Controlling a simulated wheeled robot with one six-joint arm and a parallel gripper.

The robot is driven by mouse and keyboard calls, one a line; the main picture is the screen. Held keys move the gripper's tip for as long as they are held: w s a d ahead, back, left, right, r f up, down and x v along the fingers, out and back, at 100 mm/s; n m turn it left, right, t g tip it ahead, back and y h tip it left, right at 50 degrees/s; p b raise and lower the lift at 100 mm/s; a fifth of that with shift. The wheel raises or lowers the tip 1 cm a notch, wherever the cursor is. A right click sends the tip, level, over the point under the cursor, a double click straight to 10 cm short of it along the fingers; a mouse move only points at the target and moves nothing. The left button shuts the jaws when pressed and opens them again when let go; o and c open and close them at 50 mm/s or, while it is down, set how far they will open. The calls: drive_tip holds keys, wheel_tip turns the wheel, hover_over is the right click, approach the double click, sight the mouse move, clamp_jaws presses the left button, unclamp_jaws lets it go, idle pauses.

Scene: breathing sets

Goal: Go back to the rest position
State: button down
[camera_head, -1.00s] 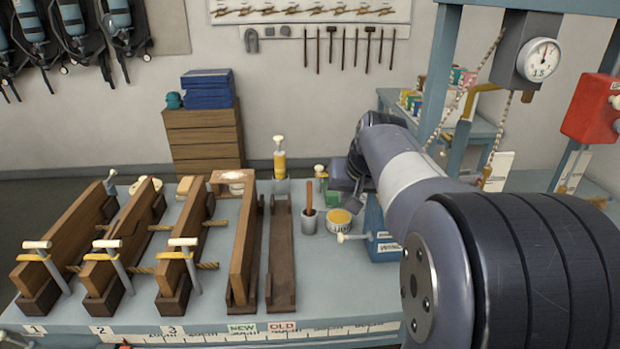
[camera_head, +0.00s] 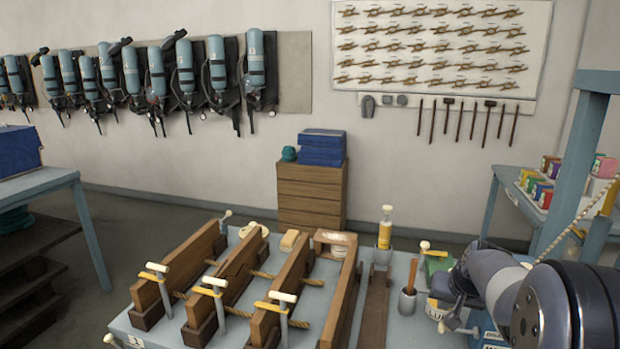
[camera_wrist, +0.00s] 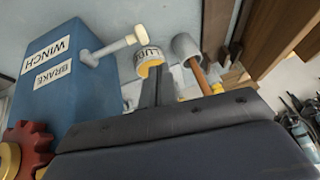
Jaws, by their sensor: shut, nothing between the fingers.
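My gripper (camera_head: 456,294) is shut and empty, at the right end of the workbench in the head view. In the wrist view its closed fingers (camera_wrist: 155,88) point toward a labelled can (camera_wrist: 150,60), which they partly cover. The blue winch box (camera_wrist: 70,75) with its white-knobbed brake lever stands to the left of the fingers there. In the head view the box (camera_head: 488,332) is mostly cut off or hidden by my arm.
A blue post (camera_head: 580,150) rises at the right. A drawer chest (camera_head: 311,195) stands behind; floor at left is open.

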sight(441, 328)
drive_tip(key=shift+s+f+b, duration=0.15)
drive_tip(key=shift+f+b, duration=0.3)
drive_tip(key=shift+f, duration=0.35)
drive_tip(key=shift+s+a+f+b, duration=0.1)
drive_tip(key=shift+s+f+b, duration=0.2)
drive_tip(key=shift+f+b, duration=0.2)
drive_tip(key=shift+f, duration=0.35)
drive_tip(key=shift+s+a, duration=0.1)
